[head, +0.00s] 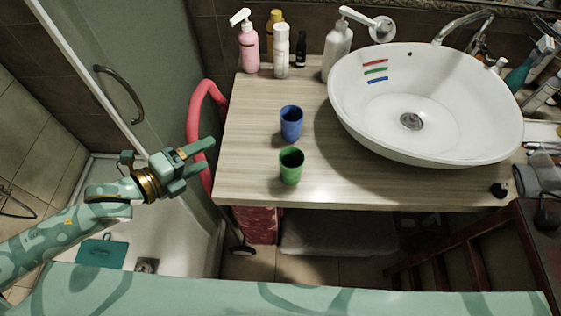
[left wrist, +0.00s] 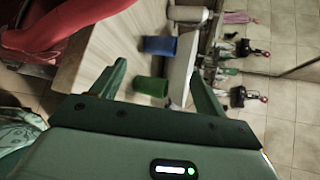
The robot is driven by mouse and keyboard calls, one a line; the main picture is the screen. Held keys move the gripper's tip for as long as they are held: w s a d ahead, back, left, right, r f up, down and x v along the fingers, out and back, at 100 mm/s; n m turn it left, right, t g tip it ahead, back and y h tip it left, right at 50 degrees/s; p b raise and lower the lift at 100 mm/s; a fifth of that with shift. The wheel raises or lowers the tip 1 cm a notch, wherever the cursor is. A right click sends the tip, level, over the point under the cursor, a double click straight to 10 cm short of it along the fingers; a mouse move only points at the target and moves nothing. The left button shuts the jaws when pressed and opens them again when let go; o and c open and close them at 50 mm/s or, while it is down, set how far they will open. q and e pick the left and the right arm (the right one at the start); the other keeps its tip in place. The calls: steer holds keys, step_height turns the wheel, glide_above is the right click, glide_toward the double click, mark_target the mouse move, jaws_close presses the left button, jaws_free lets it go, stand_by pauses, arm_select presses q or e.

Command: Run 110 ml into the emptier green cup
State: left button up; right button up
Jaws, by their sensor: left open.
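One green cup (head: 291,166) stands upright near the front edge of the wooden counter. It also shows between my fingers in the left wrist view (left wrist: 151,87), beyond the fingertips. A blue cup (head: 291,123) stands just behind it, and also shows in the left wrist view (left wrist: 160,45). I cannot tell how full either cup is. The white basin (head: 345,95) has red, green and blue stripes inside; a chrome tap (head: 465,24) is behind it. My left gripper (head: 209,155) is open and empty, left of the counter and apart from the cups. My right gripper is not in view.
A pink bottle (head: 247,50), a white bottle (head: 282,55) and a white pump bottle (head: 337,50) stand at the counter's back. A red curved rail (head: 197,115) runs along its left side, close to my gripper. The counter (head: 250,130) is bare left of the cups.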

arm_select(q)
steer(key=s+d+n+g+h, duration=0.1)
steer(key=s+d+n, duration=0.1)
steer(key=d+n, duration=0.25)
steer(key=n+g+h, duration=0.1)
steer(key=n+g, duration=0.1)
steer(key=n, duration=1.1)
glide_toward(282, 172)
steer(key=x, duration=0.7)
steer(key=shift+s+f, duration=0.2)
steer(key=shift+f, duration=0.15)
steer(key=x, duration=0.6)
steer(key=shift+w+r, duration=0.1)
steer(key=shift+w, duration=0.25)
steer(key=shift+a, duration=0.1)
steer(key=c, duration=1)
